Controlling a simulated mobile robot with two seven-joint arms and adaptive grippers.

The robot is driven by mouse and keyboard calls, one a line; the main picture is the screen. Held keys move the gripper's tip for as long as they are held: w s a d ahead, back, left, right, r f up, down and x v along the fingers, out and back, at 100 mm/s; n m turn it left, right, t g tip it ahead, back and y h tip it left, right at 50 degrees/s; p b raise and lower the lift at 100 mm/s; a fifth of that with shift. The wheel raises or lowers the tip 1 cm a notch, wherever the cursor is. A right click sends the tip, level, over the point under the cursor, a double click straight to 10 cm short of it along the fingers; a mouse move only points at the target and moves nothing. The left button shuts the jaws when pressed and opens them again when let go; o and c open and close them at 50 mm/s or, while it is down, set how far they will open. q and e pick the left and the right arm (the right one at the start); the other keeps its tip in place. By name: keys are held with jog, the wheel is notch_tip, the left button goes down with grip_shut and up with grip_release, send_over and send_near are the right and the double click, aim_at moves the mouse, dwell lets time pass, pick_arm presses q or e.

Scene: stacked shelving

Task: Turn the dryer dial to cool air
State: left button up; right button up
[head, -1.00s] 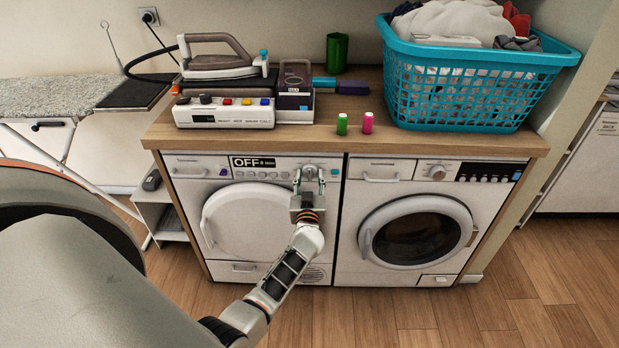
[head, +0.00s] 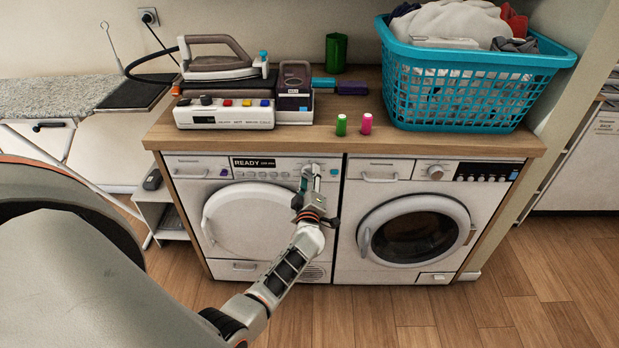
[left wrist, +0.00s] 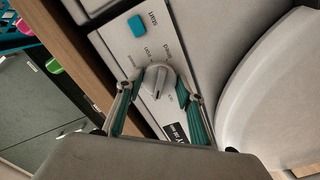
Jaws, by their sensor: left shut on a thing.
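The dryer (head: 250,215) is the left white machine under the counter. Its dial (left wrist: 157,80) is a round white knob on the control panel. My left gripper (left wrist: 159,88) is shut on the dial, with one green-padded finger on each side of it. In the head view my left gripper (head: 311,172) reaches the right part of the dryer's panel, looks turned at an angle and hides most of the dial. The labels around the dial are too small to read surely. The dryer's display (head: 254,163) reads READY. My right gripper is not in view.
A teal start button (left wrist: 137,25) sits beside the dial. The dryer door (head: 250,208) is closed below the panel. A washing machine (head: 420,225) stands at right. The wooden counter (head: 375,140) above holds an iron, spools and a teal basket (head: 475,95).

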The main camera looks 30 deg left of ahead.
pick_arm(q)
jog(key=n, duration=0.3)
jog(key=shift+n, duration=0.4)
jog(key=n, duration=0.3)
jog(key=shift+n+b, duration=0.3)
jog(key=shift+b, duration=0.1)
jog(key=n+b, duration=0.1)
jog(key=n, duration=0.2)
jog(key=shift+n, duration=0.3)
jog(key=n+b, duration=0.1)
jog(key=n, duration=0.3)
jog(key=shift+n, duration=0.3)
jog(key=shift+r+n, duration=0.1)
jog(key=shift+n, duration=0.3)
jog(key=o, duration=1.1)
